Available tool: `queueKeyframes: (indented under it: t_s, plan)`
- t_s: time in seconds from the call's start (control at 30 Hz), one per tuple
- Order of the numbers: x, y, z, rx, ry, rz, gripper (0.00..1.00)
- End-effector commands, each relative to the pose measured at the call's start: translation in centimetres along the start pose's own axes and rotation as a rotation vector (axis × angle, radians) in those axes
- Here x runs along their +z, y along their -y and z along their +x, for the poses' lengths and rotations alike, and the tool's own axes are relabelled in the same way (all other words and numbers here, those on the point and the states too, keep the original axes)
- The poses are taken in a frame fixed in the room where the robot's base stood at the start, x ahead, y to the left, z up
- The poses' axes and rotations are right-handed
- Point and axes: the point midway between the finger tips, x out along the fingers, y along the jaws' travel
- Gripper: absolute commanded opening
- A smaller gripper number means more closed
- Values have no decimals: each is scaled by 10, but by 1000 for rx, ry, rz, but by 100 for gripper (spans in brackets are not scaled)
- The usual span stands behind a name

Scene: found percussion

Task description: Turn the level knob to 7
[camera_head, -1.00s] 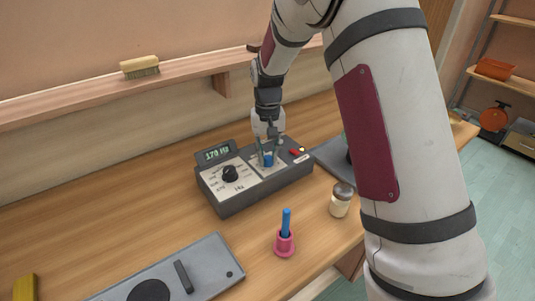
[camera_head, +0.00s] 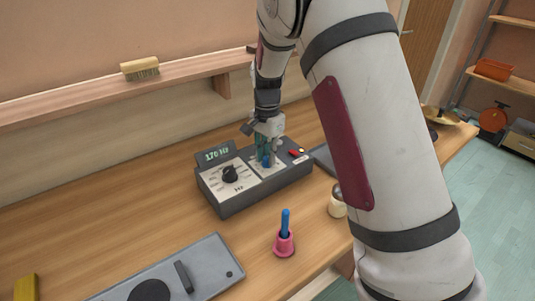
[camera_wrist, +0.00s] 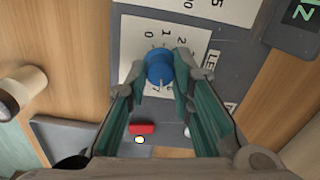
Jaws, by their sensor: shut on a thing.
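The level knob (camera_wrist: 159,68) is a blue round knob on a white scale plate (camera_wrist: 190,40) of a grey box. In the wrist view the digits 0, 1 and 2 show above it, and small pale marks show at its lower edge, partly hidden; I cannot read the setting surely. My gripper (camera_wrist: 162,75) has one green-padded finger on each side of the knob and is shut on it. In the head view my gripper (camera_head: 267,156) reaches down onto the grey box (camera_head: 235,204), with the blue knob between the fingers.
The box also carries a black knob (camera_head: 230,174), a display (camera_head: 216,155) and a red switch (camera_head: 295,153). A pink holder with a blue stick (camera_head: 284,243), a jar (camera_head: 337,208) and a grey plate (camera_head: 215,262) stand in front. A brush (camera_head: 140,68) lies on the shelf.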

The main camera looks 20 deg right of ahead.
Motion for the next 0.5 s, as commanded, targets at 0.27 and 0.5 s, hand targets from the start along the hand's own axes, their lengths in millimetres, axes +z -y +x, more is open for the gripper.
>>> queueKeyframes:
  t_s: [0.27, 0.5]
  plan:
    - [1, 1, 0, -2, 0, 181, 0]
    - [1, 1, 0, -3, 0, 269, 0]
